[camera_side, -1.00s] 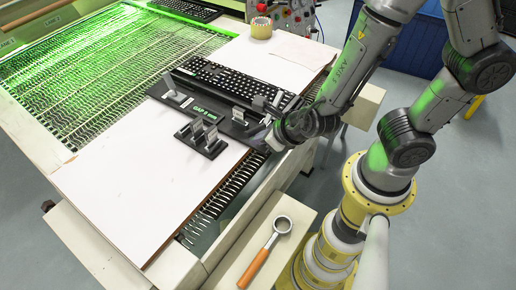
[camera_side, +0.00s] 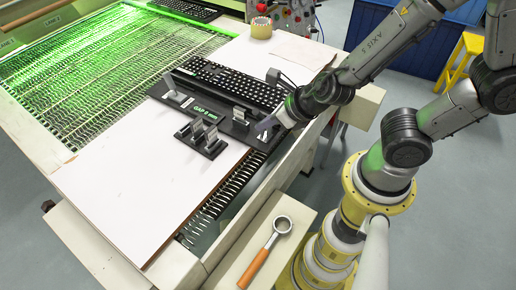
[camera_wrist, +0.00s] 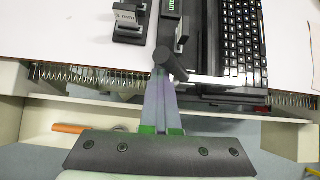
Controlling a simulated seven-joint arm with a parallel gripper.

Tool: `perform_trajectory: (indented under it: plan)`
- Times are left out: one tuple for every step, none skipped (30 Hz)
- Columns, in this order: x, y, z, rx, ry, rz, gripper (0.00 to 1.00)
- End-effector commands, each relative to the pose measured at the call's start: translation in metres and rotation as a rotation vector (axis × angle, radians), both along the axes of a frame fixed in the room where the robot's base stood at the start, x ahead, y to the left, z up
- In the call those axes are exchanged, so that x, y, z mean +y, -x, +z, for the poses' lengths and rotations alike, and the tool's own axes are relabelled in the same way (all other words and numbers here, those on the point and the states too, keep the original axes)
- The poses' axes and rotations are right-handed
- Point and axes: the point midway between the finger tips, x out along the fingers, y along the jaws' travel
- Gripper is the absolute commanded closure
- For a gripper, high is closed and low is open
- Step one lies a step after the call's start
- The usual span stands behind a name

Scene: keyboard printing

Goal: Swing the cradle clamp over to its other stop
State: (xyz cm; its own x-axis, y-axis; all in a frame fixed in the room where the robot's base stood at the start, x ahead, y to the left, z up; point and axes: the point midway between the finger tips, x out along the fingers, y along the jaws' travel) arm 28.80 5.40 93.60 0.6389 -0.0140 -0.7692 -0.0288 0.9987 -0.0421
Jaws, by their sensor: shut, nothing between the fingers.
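The black cradle (camera_side: 160,92) lies on the white board with a black keyboard (camera_side: 232,82) along its far side. Grey upright blocks and a green-lit gap readout (camera_side: 204,113) are on it. In the wrist view a dark cylindrical knob (camera_wrist: 171,64), which looks like the clamp's handle, stands at the cradle's near end, beside a grey block (camera_wrist: 182,36). My gripper (camera_side: 264,128) is shut and empty at the cradle's right end. In the wrist view its fingertips (camera_wrist: 160,78) overlap the knob's lower end; I cannot tell whether they touch it.
A small black stand with grey plates (camera_side: 201,139) sits in front of the cradle. A ring tool with an orange handle (camera_side: 265,254) lies on the lower ledge. A tape roll (camera_side: 261,27) stands at the back. The white board (camera_side: 125,185) is clear at front left.

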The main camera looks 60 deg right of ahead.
Motion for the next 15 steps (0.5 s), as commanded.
perform_trajectory:
  plan:
    - [-0.0020,-0.0025,0.0039,-0.010,-0.001,-0.005,1.00]
    - [-0.0025,-0.0027,0.0045,-0.011,-0.001,-0.005,1.00]
    - [-0.0033,-0.0030,0.0054,-0.012,0.000,-0.004,1.00]
    - [-0.0039,-0.0032,0.0060,-0.013,0.000,-0.004,1.00]
    - [-0.0044,-0.0035,0.0066,-0.014,0.000,-0.005,1.00]
    - [-0.0051,-0.0037,0.0073,-0.015,-0.001,-0.006,1.00]
    - [-0.0054,-0.0040,0.0078,-0.016,-0.001,-0.006,1.00]
    - [-0.0057,-0.0042,0.0081,-0.016,-0.001,-0.006,1.00]
    - [-0.0060,-0.0044,0.0085,-0.017,0.000,-0.006,1.00]
    - [-0.0062,-0.0045,0.0088,-0.018,0.001,-0.006,1.00]
    - [-0.0063,-0.0046,0.0090,-0.018,0.001,-0.006,1.00]
    - [-0.0064,-0.0047,0.0092,-0.018,0.001,-0.006,1.00]
    - [-0.0064,-0.0049,0.0094,-0.019,0.001,-0.005,1.00]
    - [-0.0065,-0.0049,0.0095,-0.019,0.001,-0.005,1.00]
    - [-0.0065,-0.0050,0.0096,-0.019,0.001,-0.005,1.00]
